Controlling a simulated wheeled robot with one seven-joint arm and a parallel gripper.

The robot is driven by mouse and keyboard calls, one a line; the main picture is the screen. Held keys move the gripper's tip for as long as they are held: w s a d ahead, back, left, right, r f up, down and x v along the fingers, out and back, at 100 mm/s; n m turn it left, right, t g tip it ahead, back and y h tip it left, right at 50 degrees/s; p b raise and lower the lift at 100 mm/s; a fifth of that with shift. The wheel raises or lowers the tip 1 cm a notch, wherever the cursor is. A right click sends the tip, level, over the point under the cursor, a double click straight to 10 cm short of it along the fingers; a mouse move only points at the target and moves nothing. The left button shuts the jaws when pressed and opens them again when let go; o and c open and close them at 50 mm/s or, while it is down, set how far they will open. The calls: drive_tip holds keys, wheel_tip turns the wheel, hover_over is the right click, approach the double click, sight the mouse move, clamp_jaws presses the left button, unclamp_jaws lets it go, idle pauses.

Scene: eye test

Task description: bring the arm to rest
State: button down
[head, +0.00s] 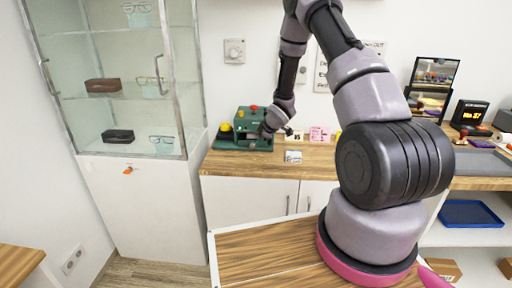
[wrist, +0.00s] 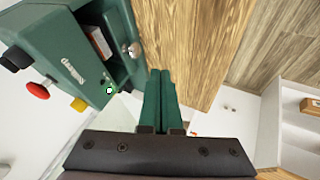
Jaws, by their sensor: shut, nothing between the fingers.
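My gripper (wrist: 160,73) has two green fingers, pressed together with nothing between them. In the head view my gripper (head: 266,131) is at the right side of a green machine (head: 240,143) on the wooden counter. The machine has a red button and a yellow knob on top. The wrist view shows the green machine (wrist: 75,58) close on the left of the fingers, with an opening that holds a small white and reddish-brown block (wrist: 100,42). I cannot tell whether the fingers touch the machine. My arm reaches up, over and down to the counter.
A glass cabinet (head: 120,75) with glasses and cases stands left of the counter. Small cards (head: 293,157) lie right of my gripper. A mirror (head: 433,75), a lit display (head: 469,112) and a grey tray (head: 480,162) are at the right. Bare counter (head: 230,164) lies in front of the machine.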

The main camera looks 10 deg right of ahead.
drive_tip(key=s+d+r+m+h, duration=0.1)
drive_tip(key=s+d+r+m, duration=0.15)
drive_tip(key=r, duration=0.75)
drive_tip(key=s+d+r+m+h, duration=0.1)
drive_tip(key=s+r+m, duration=0.25)
drive_tip(key=r, duration=0.55)
drive_tip(key=s+d+r+m+h, duration=0.15)
drive_tip(key=s+r, duration=0.25)
drive_tip(key=r, duration=0.6)
drive_tip(key=s+a+r+m+y, duration=0.1)
drive_tip(key=s+r+m, duration=0.2)
drive_tip(key=s, duration=0.6)
drive_tip(key=s+a+r+m+y, duration=0.1)
drive_tip(key=s+a+r+m, duration=0.1)
drive_tip(key=s+r, duration=0.4)
drive_tip(key=s+a+r+m+y, duration=0.1)
drive_tip(key=s+r+m, duration=0.3)
drive_tip(key=s, duration=0.9)
drive_tip(key=shift+s+a+r+m, duration=0.3)
drive_tip(key=shift+s+a+m, duration=0.05)
drive_tip(key=shift+m, duration=0.1)
